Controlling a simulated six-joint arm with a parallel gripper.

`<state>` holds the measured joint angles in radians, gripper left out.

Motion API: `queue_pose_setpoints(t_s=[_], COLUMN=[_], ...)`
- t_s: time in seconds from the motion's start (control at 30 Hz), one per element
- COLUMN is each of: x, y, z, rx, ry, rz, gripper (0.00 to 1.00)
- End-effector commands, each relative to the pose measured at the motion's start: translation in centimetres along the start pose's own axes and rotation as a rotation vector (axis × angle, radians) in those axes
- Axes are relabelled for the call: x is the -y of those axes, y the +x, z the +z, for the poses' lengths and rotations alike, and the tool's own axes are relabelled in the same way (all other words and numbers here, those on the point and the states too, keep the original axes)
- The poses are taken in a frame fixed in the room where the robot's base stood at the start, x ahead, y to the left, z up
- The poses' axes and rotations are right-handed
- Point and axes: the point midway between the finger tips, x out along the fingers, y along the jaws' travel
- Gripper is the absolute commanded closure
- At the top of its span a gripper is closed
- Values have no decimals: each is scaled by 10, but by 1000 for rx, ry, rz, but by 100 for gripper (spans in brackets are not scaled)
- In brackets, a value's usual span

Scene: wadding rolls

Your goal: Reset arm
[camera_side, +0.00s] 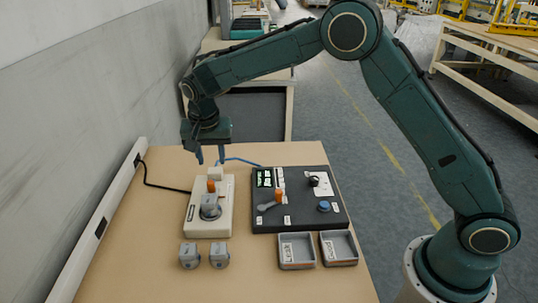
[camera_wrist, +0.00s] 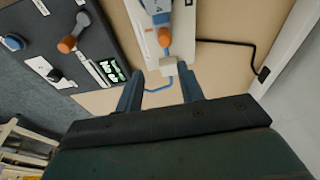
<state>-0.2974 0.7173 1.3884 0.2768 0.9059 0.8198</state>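My gripper (camera_side: 210,158) hangs fingers-down over the back end of a cream tester (camera_side: 194,222). In the wrist view my gripper (camera_wrist: 162,84) has its two blue fingers apart, with nothing held between them. The tester carries an orange-tipped arm (camera_side: 211,186) and a grey piece (camera_side: 209,207) at its middle. In the wrist view the orange tip (camera_wrist: 164,37) shows just beyond a pale block (camera_wrist: 170,65) near the fingertips. I cannot tell whether the fingers touch that block.
A black control panel (camera_side: 297,222) with a lit display, orange-ended lever (camera_side: 271,200), black knob and blue button (camera_side: 324,206) lies to the right. Two grey pieces (camera_side: 190,256) (camera_side: 219,255) and two labelled trays (camera_side: 297,265) (camera_side: 355,260) sit in front. A black cable (camera_side: 165,187) runs left.

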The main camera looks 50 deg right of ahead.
Motion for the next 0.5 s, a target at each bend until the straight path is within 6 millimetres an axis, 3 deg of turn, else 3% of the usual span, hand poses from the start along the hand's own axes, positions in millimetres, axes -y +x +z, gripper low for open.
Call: queue_pose_setpoints(t_s=[0.5], x=[-85], y=[-110], z=[-1], rx=[-33], ry=[-171], rz=[-90], gripper=[62])
